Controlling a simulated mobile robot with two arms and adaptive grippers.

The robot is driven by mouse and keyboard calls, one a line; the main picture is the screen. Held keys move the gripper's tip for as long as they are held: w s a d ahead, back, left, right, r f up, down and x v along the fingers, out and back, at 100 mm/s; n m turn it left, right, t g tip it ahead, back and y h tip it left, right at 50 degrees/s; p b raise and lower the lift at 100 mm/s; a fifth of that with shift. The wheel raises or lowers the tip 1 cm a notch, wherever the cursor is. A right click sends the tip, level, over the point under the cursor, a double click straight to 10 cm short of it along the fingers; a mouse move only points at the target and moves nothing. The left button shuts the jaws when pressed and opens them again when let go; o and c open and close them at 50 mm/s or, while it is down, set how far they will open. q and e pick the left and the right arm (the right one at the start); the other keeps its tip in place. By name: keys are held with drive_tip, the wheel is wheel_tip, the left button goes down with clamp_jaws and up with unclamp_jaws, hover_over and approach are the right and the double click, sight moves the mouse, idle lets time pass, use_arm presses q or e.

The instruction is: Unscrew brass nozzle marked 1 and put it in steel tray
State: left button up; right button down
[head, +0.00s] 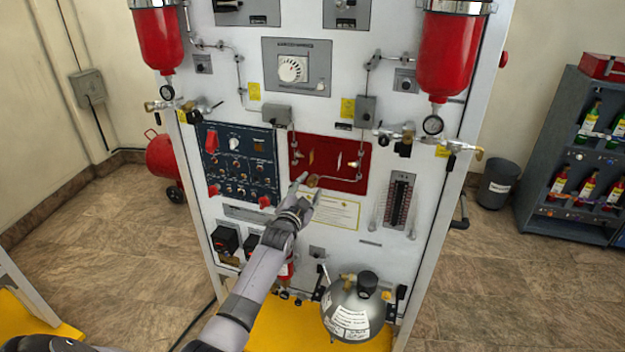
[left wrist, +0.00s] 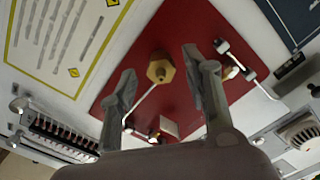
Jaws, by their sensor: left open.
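My left gripper (head: 309,187) is open in front of the panel. In the left wrist view its two fingers (left wrist: 159,61) stand to either side of the nozzle, with nothing held; I cannot tell how far their tips are from it. I cannot make out a steel tray. My right gripper is not in view.
The white trainer front carries a blue switch panel (head: 238,163), gauges and red cylinders (head: 447,50). Thin pipes and fittings cross the red panel. A round steel tank (head: 352,308) stands low at right on a yellow base.

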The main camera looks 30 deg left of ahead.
use_arm(q)
drive_tip(key=shift+p+v, duration=0.7)
drive_tip(key=shift+v, duration=0.6)
drive_tip(key=m, duration=0.3)
drive_tip(key=shift+w, duration=0.1)
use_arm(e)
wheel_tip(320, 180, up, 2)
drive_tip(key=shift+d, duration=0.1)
use_arm(q)
drive_tip(key=shift+r+m, duration=0.1)
drive_tip(key=shift+m, duration=0.3)
drive_tip(key=m, duration=0.3)
drive_tip(key=shift+b, duration=0.4)
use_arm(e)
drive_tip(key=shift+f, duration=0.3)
use_arm(q)
drive_tip(key=m, duration=0.3)
drive_tip(key=shift+m+b, duration=0.3)
drive_tip(key=shift+b, duration=0.1)
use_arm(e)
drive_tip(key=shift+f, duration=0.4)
